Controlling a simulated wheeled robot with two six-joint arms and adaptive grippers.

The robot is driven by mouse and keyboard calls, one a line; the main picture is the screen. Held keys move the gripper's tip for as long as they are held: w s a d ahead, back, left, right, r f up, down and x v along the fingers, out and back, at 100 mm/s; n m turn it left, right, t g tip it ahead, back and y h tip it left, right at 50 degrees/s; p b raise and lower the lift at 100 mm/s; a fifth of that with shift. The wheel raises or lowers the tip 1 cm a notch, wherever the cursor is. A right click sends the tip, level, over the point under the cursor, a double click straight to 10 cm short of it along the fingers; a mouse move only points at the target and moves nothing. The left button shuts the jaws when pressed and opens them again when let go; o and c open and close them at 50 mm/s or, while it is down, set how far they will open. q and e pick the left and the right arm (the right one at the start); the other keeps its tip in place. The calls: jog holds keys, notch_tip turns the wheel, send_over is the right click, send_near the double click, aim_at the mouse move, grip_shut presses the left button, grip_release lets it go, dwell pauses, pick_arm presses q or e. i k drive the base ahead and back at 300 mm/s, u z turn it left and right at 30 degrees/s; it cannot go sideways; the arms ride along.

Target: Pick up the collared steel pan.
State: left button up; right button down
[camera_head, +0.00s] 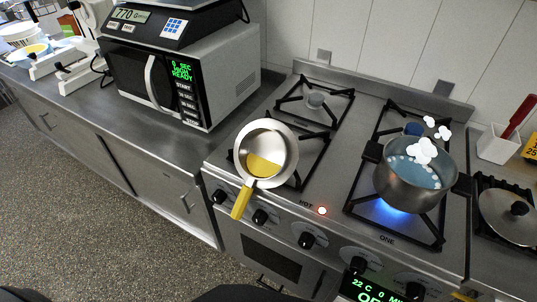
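A steel pan (279,141) with a yellow handle (242,201) sits on the front left burner of the stove. A yellow patch shows in its bowl. Its handle points toward the front edge and overhangs the knobs. I cannot make out a collar on it for sure. A steel pot (408,190) of bubbling blue liquid, with dark side handles, stands on the right burner over a blue flame. A pan with a lid (508,216) is cut off at the right edge. Neither of my grippers is in view.
The stove (322,180) has black grates; the back left burner (316,101) is empty. A microwave (182,78) with a scale (165,22) on top stands left of it. A white holder (497,146) with a red-handled tool is at right. Steam rises from the pot.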

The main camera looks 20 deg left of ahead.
aim_at(266, 152)
jog(key=u, duration=2.7)
jog(key=k, duration=1.5)
jog(key=z, duration=2.05)
jog(key=i, duration=0.5)
